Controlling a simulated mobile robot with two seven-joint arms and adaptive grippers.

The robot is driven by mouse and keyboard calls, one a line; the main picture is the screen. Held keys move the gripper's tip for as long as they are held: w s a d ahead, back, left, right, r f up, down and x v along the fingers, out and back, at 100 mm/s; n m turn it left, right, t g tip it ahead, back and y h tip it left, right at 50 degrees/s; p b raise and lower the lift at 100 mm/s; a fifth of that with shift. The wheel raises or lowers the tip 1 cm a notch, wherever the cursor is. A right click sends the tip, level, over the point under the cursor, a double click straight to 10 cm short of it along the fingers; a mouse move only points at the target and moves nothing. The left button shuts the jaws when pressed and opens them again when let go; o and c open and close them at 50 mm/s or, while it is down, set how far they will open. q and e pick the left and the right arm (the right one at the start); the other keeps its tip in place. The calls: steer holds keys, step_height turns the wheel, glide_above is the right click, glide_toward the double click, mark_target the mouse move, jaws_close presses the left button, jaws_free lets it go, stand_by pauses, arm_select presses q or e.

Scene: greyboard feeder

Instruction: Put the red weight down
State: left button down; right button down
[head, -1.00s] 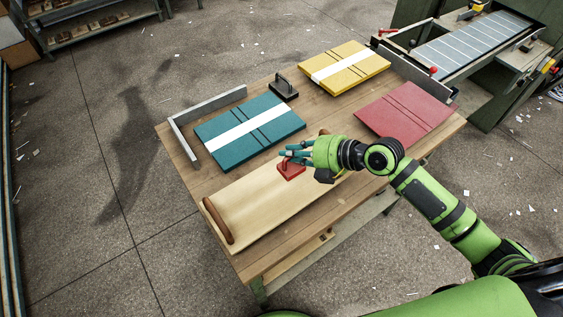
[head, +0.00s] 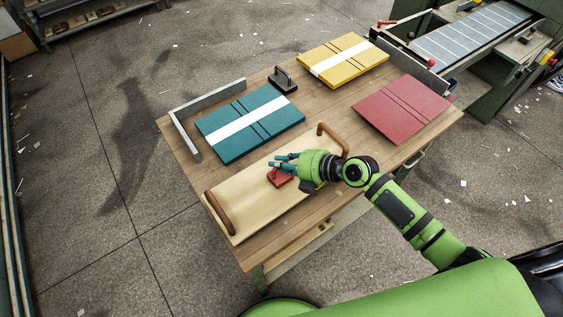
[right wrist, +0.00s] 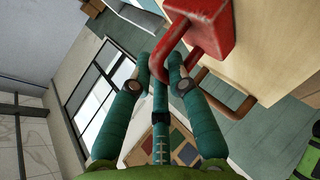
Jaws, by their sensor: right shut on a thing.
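The red weight (head: 281,181) is a small red block with a handle, over the pale wooden board (head: 256,203). My right gripper (head: 283,162) has teal fingers and is shut on the weight's handle. In the right wrist view the red weight (right wrist: 215,28) is at the top, with its red handle running between the fingers of the gripper (right wrist: 160,68). Whether the weight's base touches the board cannot be told. My left gripper is out of view.
The board has brown handles at its left end (head: 219,212) and right end (head: 334,137). Behind it lie a teal stack (head: 270,135), a yellow stack (head: 318,54) and a red stack (head: 412,104). A dark weight (head: 283,79) stands between the teal and yellow stacks.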

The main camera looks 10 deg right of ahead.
steer(key=c, duration=1.2)
jaws_free()
steer(key=shift+r, duration=0.15)
steer(key=shift+s+d, duration=0.15)
steer(key=shift+d, duration=0.05)
steer(key=shift+b+v, duration=1.65)
steer(key=shift+v, duration=4.1)
steer(key=shift+a+r, duration=0.1)
